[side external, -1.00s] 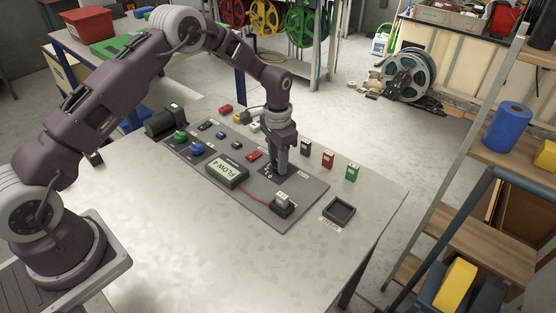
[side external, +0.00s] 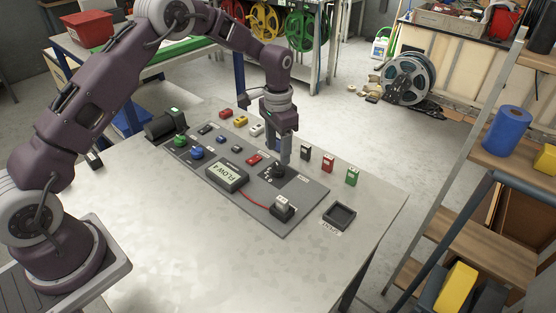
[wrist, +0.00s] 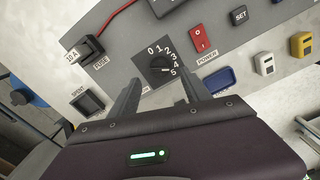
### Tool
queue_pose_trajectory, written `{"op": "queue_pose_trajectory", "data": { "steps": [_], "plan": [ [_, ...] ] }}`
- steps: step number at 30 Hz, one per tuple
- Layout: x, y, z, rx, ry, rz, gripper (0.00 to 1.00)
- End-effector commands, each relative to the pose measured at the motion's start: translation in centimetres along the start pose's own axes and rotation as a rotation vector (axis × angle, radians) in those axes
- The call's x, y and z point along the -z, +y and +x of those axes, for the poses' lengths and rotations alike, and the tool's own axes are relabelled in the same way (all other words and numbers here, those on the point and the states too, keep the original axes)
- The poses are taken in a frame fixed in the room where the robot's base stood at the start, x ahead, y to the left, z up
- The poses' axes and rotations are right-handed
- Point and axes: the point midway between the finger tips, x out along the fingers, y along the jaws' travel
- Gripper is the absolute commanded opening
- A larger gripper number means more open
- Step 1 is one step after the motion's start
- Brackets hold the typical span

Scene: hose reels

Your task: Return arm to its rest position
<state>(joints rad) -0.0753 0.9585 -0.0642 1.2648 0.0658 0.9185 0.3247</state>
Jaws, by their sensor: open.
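My gripper (side external: 286,160) hangs above the grey control panel (side external: 240,198), fingers pointing down. In the wrist view my gripper (wrist: 160,77) has its fingers apart with nothing between them. A black rotary dial (side external: 277,171) with a numbered scale lies just beyond the fingertips. It also shows in the wrist view (wrist: 158,67), its white mark toward the high numbers, near 4 or 5; I cannot tell which. The arm is bent over the table, with the gripper apart from the dial. The display (side external: 228,176) reads FLOW 4.
A fuse block (side external: 282,208) and an empty black SPENT tray (side external: 339,214) are at the panel's right. A black, a red (side external: 328,163) and a green block stand behind it. Several coloured blocks and knobs sit further left. The table's (side external: 180,250) front is clear.

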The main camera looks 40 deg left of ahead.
Motion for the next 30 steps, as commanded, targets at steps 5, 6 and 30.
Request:
{"op": "queue_pose_trajectory", "data": {
  "steps": [5,6,30],
  "plan": [
    [0.0,0.0,-1.4,0.000,-0.001,0.000,0.56],
    [0.0,0.0,-1.4,0.000,-0.001,0.000,0.56],
    [-26.9,11.1,-25.3,0.094,0.402,-0.262,0.56]
  ]
}}
